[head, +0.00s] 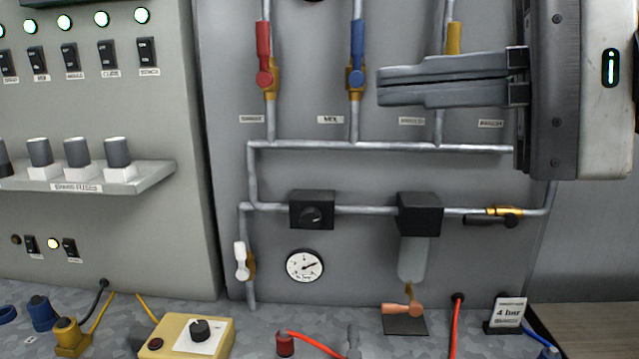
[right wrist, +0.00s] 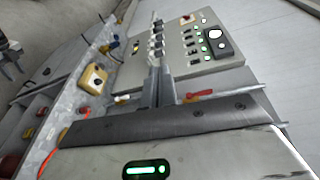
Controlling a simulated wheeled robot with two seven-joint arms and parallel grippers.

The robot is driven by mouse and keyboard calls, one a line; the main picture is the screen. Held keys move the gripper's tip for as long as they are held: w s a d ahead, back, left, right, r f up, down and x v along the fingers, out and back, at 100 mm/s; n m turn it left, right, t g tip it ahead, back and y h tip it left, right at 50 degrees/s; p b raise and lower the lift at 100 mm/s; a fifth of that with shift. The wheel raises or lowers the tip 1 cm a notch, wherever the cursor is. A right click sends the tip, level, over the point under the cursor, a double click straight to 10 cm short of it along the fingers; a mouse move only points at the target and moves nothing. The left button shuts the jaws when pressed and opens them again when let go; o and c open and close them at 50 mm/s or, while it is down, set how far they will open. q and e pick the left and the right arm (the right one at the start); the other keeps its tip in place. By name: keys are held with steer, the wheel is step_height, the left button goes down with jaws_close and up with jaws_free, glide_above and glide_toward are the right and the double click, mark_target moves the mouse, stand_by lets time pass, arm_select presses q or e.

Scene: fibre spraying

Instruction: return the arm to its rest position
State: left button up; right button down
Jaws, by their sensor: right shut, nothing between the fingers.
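My right gripper (head: 380,87) comes in from the right in the head view, level with the upper part of the pipe panel. Its two fingers are together with nothing between them. It appears in front of the pipework, near the yellow-handled valve (head: 453,40), which it partly overlaps in the picture; I see no grip on it. In the right wrist view the shut fingers (right wrist: 157,70) show with the switch cabinet beyond. My left gripper is not visible in the head view.
The panel carries a red valve (head: 264,55), a blue valve (head: 357,45), a gauge (head: 305,266) and a filter (head: 413,258). A switch cabinet (head: 110,215) stands at left. A yellow control box (head: 190,338), hoses and a 4 bar sign (head: 509,311) occupy the bench below.

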steer(key=w+d+f+n+t+h, duration=0.45)
steer(key=n+t, duration=0.55)
steer(key=n, duration=0.3)
steer(key=w+d+f+n+t+h, duration=0.5)
steer(key=n+t, duration=0.5)
steer(key=n, duration=0.4)
steer(key=w+d+f+m+g+h, duration=0.2)
steer(key=f+m+h, duration=0.1)
steer(key=f+m, duration=0.2)
steer(key=w+d+f+m+g+h, duration=0.2)
steer(key=d+f+m+h, duration=0.1)
steer(key=f+m, duration=0.15)
steer(key=s+d+f+m+g+h, duration=0.1)
steer(key=s+f+m+g, duration=0.25)
steer(key=f, duration=0.55)
steer(key=s+d+f+m+g+h, duration=0.1)
steer(key=s+f+m+g, duration=0.1)
steer(key=f+g, duration=0.5)
steer(key=s+a+f+m+g+y, duration=0.25)
steer(key=s+f+m+g, duration=0.35)
steer(key=s+f, duration=1.1)
steer(key=w+a+f+n+t+y, duration=0.2)
steer(key=w+a+f+t, duration=0.3)
steer(key=f, duration=0.3)
steer(key=shift+w+a+f, duration=0.3)
steer(key=shift+w, duration=0.1)
